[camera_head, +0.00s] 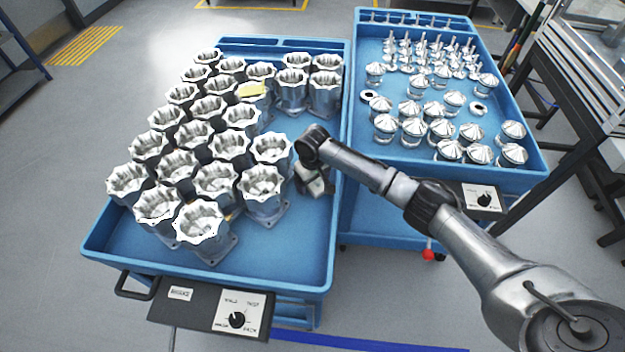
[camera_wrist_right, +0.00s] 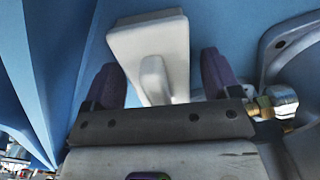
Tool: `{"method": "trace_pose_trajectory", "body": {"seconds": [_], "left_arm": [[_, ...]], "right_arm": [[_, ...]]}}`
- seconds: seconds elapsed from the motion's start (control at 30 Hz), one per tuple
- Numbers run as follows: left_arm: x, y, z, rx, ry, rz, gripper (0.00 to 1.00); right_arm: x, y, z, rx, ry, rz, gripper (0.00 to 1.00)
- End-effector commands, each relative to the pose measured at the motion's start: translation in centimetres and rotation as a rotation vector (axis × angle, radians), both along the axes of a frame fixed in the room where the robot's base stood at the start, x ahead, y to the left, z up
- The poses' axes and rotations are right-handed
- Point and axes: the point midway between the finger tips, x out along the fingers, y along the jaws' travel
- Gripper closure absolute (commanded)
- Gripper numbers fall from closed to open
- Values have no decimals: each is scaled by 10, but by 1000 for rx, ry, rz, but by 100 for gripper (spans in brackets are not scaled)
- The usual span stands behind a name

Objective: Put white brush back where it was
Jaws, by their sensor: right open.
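In the right wrist view the white brush (camera_wrist_right: 148,45) has a broad rectangular body and a narrow raised grip. It lies against the blue surface of the left cart. My right gripper (camera_wrist_right: 160,68) is open, with one purple finger on each side of the brush's grip. A gap shows between grip and fingers. In the head view my right gripper (camera_head: 318,184) is low inside the left cart's tray (camera_head: 290,258), near its right wall, right of the housings. The brush cannot be made out there. My left gripper is not in view.
One housing's flange (camera_wrist_right: 295,45) is close beside my right gripper. The right cart (camera_head: 350,125) holds cone-topped parts (camera_head: 413,130). The tray's front is clear.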

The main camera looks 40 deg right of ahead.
Motion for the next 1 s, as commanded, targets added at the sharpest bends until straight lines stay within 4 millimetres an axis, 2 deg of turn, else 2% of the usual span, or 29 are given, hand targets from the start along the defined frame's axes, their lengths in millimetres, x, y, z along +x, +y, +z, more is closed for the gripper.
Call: {"method": "trace_pose_trajectory", "body": {"seconds": [0.17, 0.4, 0.6, 0.8, 1.0], "left_arm": [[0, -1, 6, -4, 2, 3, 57], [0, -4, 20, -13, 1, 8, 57], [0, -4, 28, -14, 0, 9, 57], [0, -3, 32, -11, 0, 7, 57], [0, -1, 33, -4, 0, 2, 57]], "right_arm": [[1, 0, 20, 1, -3, 1, 17], [1, 0, 66, 0, -3, 1, 17], [0, 0, 98, 0, -2, 0, 17], [1, 0, 116, 1, 0, 1, 17], [0, 0, 122, 1, -1, 1, 17]]}}
